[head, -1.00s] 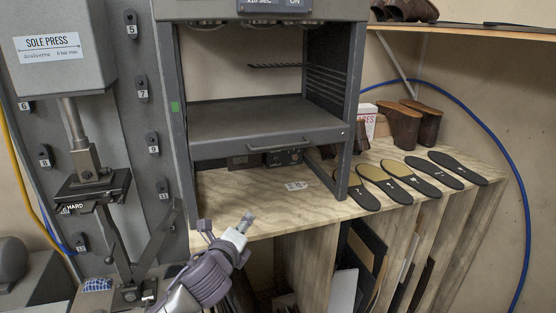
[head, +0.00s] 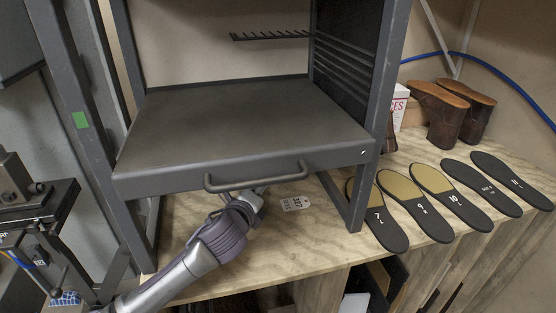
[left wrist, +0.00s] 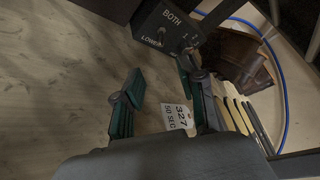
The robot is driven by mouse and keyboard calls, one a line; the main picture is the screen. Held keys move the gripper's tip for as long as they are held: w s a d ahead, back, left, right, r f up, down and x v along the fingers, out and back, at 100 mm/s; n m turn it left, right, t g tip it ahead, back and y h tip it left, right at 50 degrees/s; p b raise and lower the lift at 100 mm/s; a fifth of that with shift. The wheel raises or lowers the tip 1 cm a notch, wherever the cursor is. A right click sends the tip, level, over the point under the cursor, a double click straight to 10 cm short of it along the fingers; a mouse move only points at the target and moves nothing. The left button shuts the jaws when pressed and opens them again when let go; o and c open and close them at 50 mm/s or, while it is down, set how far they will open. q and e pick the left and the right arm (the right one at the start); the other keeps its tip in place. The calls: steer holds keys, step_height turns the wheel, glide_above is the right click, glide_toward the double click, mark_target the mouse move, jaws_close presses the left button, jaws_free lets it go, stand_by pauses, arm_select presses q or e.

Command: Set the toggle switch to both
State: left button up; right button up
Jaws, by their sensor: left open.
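A dark switch box (left wrist: 165,25) shows at the top of the left wrist view, with the words BOTH and LOWER in white. A small light toggle seems to stand between the words, but its setting cannot be told. In the head view the box is hidden behind the grey shelf's front. My left gripper (left wrist: 160,80) is open and empty, its two green-padded fingers apart and pointing toward the box, short of it. In the head view my left gripper (head: 248,196) is partly hidden under the shelf handle. My right gripper is not in view.
The grey shelf (head: 240,125) with its handle (head: 258,177) lies low over my left gripper. A white tag (head: 294,203) lies on the wooden bench (head: 300,240). Several insoles (head: 455,205) and brown boots (head: 440,115) are to the right.

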arm_select(q)
steer(key=shift+r, duration=0.3)
steer(key=shift+x, duration=1.05)
steer(key=x, duration=0.4)
steer(key=shift+f, duration=0.1)
steer(key=x, duration=0.3)
steer(key=shift+w, duration=0.35)
steer(key=shift+w+d, duration=0.1)
steer(key=shift+w, duration=0.5)
steer(key=shift+w+d+f, duration=0.2)
steer(key=shift+w+f, duration=0.05)
steer(key=shift+w, duration=0.2)
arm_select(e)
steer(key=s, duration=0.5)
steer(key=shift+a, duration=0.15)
arm_select(q)
steer(key=shift+c, duration=0.2)
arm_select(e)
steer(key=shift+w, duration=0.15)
